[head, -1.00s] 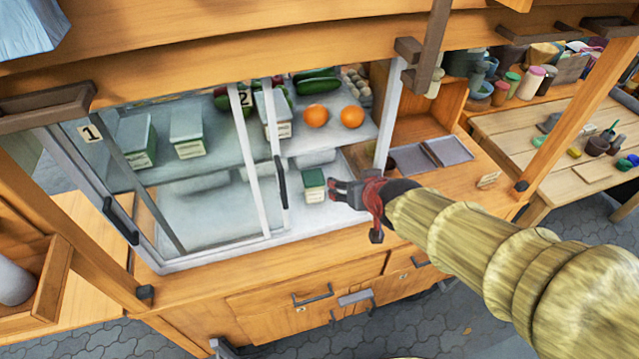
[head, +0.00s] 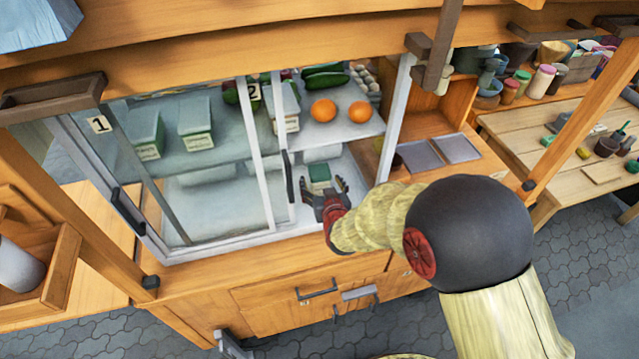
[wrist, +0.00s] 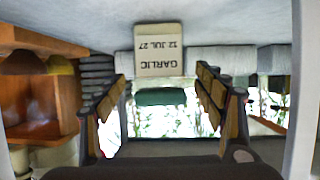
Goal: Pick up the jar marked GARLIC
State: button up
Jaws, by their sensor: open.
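The GARLIC jar (wrist: 158,60) shows in the wrist view, upside down in the picture, with a cream label reading GARLIC, 12 JUL 27. Its dark green lid (wrist: 160,97) is lower in that view. In the head view the jar (head: 319,175) stands upright on the lower floor of the glass-fronted cabinet, behind the open right part of the front. My gripper (head: 322,187) is open, with its fingers on either side of the jar's line. In the wrist view the jar sits centred between the open fingers (wrist: 160,82). I cannot tell how far they reach along it.
A sliding glass door's frame (head: 287,170) stands just left of my gripper. Above is a shelf (head: 345,145) with two oranges (head: 323,110), cucumbers (head: 325,76) and several labelled green-lidded boxes (head: 194,122). A right post (head: 397,115) bounds the opening. Grey trays (head: 440,150) lie right of it.

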jog(key=x, duration=0.3)
jog(key=shift+w+f+b, duration=0.1)
jog(key=shift+f+b, duration=0.2)
jog(key=shift+c, duration=1.1)
jog(key=c, duration=1.1)
jog(key=shift+r, duration=0.1)
jog(key=shift+c, duration=0.8)
